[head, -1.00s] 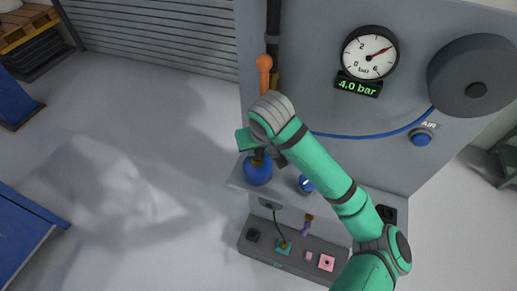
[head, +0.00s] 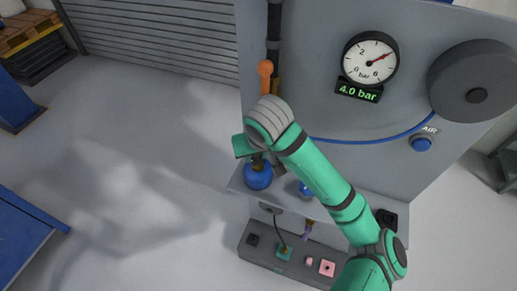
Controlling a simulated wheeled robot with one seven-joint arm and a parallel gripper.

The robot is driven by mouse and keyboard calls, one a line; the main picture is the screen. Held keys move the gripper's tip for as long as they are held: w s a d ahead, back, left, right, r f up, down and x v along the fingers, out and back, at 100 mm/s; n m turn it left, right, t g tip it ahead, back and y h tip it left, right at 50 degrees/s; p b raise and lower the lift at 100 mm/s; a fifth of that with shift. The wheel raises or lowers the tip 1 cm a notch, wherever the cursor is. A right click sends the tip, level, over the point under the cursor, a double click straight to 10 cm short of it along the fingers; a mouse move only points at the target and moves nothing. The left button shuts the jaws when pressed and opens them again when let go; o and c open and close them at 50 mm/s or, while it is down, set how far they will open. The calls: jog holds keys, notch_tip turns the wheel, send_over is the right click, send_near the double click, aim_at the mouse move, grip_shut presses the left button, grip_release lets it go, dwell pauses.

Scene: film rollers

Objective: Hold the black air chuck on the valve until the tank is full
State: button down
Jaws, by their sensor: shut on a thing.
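A blue tank (head: 258,177) stands on the grey shelf at the left end. My gripper (head: 258,156) is directly above it, at the tank's top. The wrist hides most of the jaws, and they are shut on the air chuck, which is mostly hidden, as is the valve. I cannot see how the chuck sits on the valve.
A dark hose reel (head: 478,88) is on the panel at right, with a blue hose (head: 375,139) running left behind my arm. A blue AIR button (head: 421,144) is below it. An orange-knobbed lever (head: 265,70) is above my wrist. A lower tray (head: 263,262) holds small parts.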

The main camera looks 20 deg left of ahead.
jog(key=s, duration=0.8)
jog(key=shift+a, duration=0.15)
dwell(0.4)
jog(key=shift+a, duration=0.1)
